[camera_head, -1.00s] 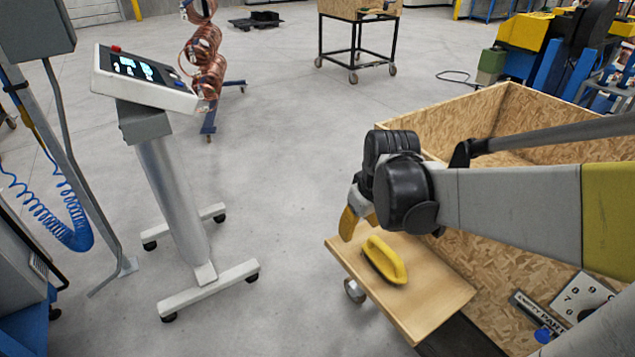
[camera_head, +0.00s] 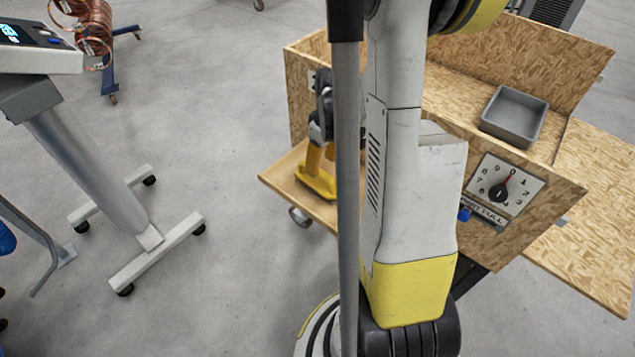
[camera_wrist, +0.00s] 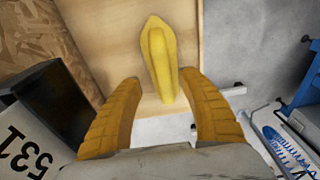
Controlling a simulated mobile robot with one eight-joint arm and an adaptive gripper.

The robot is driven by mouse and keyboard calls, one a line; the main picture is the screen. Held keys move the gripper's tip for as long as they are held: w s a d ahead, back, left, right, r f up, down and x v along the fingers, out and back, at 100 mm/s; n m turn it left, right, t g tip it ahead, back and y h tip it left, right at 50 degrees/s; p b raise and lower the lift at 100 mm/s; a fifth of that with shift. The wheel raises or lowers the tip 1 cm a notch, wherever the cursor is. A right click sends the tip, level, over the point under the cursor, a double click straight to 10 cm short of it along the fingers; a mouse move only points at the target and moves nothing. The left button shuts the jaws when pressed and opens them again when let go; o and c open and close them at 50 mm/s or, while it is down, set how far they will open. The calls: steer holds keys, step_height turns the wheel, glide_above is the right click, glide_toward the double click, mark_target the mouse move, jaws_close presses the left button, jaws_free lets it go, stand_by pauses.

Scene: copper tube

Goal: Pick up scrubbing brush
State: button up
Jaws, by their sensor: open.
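The yellow scrubbing brush (camera_head: 316,186) rests on a small wooden side shelf (camera_head: 276,180). In the wrist view the brush (camera_wrist: 159,50) lies lengthwise, its near end between the two yellow fingers. My gripper (camera_wrist: 159,80) is open, with one finger on each side of the brush and a gap to both. In the head view my gripper (camera_head: 320,158) is just above the brush, pointing down. My arm hides part of the gripper and the shelf there, so contact with the brush cannot be told.
A chipboard crate (camera_head: 550,55) stands right of the shelf, with a grey tray (camera_head: 514,117) and a dial panel (camera_head: 504,185). A wheeled console stand (camera_head: 95,180) is on the left. Open floor (camera_head: 230,120) lies between.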

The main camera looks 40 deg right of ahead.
mark_target(319, 173)
steer(key=f, duration=0.1)
steer(key=f+b, duration=0.1)
steer(key=f, duration=0.1)
steer(key=f+b, duration=0.1)
steer(key=shift+w+a+f, duration=0.2)
steer(key=shift+a+f, duration=0.05)
steer(key=shift+f, duration=0.05)
steer(key=shift+r, duration=0.15)
jaws_close()
step_height(319, 173, up, 10)
steer(key=p, duration=0.4)
steer(key=shift+p, duration=0.3)
